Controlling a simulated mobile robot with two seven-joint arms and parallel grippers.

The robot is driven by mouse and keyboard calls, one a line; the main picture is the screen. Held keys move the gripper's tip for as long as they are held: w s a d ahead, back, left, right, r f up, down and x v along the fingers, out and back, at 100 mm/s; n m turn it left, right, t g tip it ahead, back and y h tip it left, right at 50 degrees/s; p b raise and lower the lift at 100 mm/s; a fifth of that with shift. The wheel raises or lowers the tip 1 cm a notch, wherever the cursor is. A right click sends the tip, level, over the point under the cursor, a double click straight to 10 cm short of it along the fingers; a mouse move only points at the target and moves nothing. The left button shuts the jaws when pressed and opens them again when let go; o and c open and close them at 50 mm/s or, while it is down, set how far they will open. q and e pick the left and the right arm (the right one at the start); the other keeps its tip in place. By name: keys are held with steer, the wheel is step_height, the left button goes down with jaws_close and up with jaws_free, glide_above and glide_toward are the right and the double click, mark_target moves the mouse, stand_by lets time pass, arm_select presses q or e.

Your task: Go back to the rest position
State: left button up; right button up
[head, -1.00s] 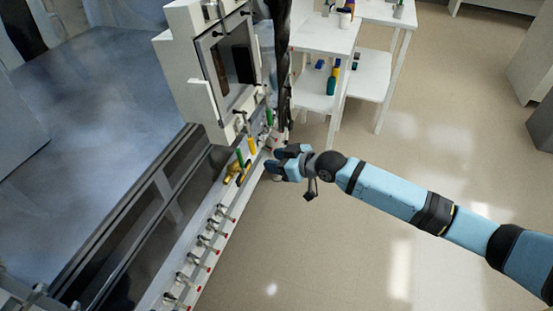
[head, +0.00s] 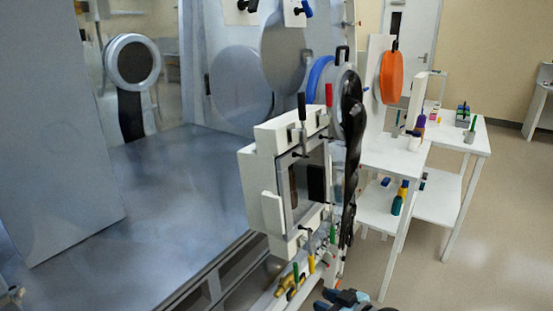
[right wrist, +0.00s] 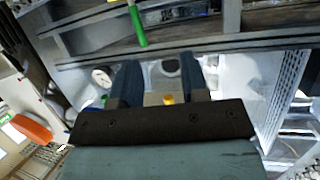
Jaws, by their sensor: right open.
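My right gripper (head: 342,299) shows at the bottom edge of the head view, cut off by the frame, to the right of the valve row. In the right wrist view its two dark blue fingers (right wrist: 160,80) stand apart, with nothing held between them. A small yellow part (right wrist: 168,98) shows in the gap; I cannot tell how far off it is. A green handle (right wrist: 137,25) is above the fingers in that view. My left gripper is in neither view.
The glovebox's white antechamber (head: 268,212) stands left of the gripper. A yellow handle (head: 311,264) and a brass valve (head: 285,284) sit close by. A white side table (head: 385,158) with bottles is at the right. Floor (head: 500,260) is clear further right.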

steer(key=s+a+f+m+t+h, duration=0.1)
steer(key=s+f, duration=0.2)
steer(key=s, duration=0.3)
steer(key=s+a+f+m+h, duration=0.1)
steer(key=s+f+m, duration=0.15)
steer(key=s, duration=0.45)
steer(key=s+d+f+m+h, duration=0.1)
steer(key=s+d+f+h, duration=0.15)
steer(key=s, duration=0.35)
steer(key=s+d+f+m+h, duration=0.1)
steer(key=s+d, duration=0.3)
steer(key=s, duration=0.2)
arm_select(q)
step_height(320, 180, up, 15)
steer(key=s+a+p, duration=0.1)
steer(key=p, duration=1.8)
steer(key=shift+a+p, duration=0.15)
steer(key=shift+p, duration=0.15)
arm_select(e)
step_height(320, 180, up, 15)
steer(key=d, duration=0.1)
steer(key=shift+s, duration=0.45)
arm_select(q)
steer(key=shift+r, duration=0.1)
arm_select(e)
steer(key=shift+h, duration=0.25)
